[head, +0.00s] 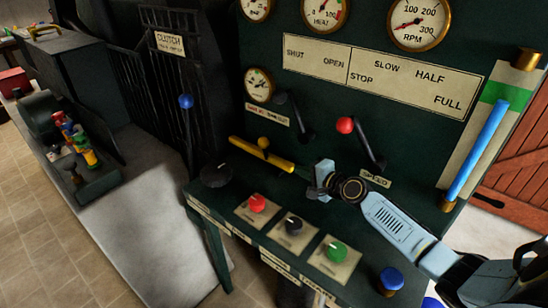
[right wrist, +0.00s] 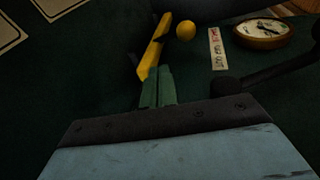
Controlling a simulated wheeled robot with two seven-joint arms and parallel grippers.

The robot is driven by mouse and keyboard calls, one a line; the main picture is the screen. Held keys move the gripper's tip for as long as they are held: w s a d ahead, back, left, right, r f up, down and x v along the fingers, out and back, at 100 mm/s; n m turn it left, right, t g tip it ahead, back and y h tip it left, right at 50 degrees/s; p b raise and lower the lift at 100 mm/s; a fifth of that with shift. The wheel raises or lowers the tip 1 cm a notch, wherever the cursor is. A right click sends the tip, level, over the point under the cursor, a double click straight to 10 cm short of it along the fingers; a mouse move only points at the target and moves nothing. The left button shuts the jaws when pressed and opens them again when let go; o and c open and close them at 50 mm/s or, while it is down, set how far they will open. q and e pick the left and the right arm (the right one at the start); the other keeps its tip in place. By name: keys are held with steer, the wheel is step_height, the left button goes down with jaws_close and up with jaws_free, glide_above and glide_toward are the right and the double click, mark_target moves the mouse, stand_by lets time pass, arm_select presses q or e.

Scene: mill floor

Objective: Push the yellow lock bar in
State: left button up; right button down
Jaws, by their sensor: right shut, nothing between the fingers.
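The yellow lock bar (head: 262,155) sticks out along the front of the dark green control panel, above the ledge. A yellow ball knob (head: 264,142) sits just above it. My right gripper (head: 304,173) is shut and empty at the bar's right end. In the right wrist view the green fingertips (right wrist: 158,86) are together, right by the near end of the yellow bar (right wrist: 155,45). I cannot tell whether they touch it. The yellow knob (right wrist: 186,30) shows beside the bar there. My left gripper is not in view.
Below the bar, the ledge carries a black knob (head: 216,174) and red (head: 257,203), black (head: 294,225) and green (head: 335,252) buttons. A red-knobbed speed lever (head: 346,126) stands above my right gripper. A blue-knobbed clutch lever (head: 186,102) stands left of the panel.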

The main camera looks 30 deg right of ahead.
steer(key=b, duration=0.3)
glide_toward(266, 154)
steer(key=shift+s+f, duration=0.1)
steer(key=shift+f, duration=0.6)
steer(key=x, duration=0.1)
steer(key=b+x, duration=0.1)
steer(key=x, duration=0.3)
steer(key=shift+r, duration=0.4)
steer(key=shift+w+b, duration=0.45)
steer(key=shift+w, duration=0.15)
steer(key=shift+w+r, duration=0.1)
steer(key=shift+w, duration=0.05)
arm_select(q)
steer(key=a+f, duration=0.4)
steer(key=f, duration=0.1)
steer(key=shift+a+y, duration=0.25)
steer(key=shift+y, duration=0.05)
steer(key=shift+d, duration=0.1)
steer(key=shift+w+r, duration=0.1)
arm_select(e)
steer(key=shift+a, duration=0.15)
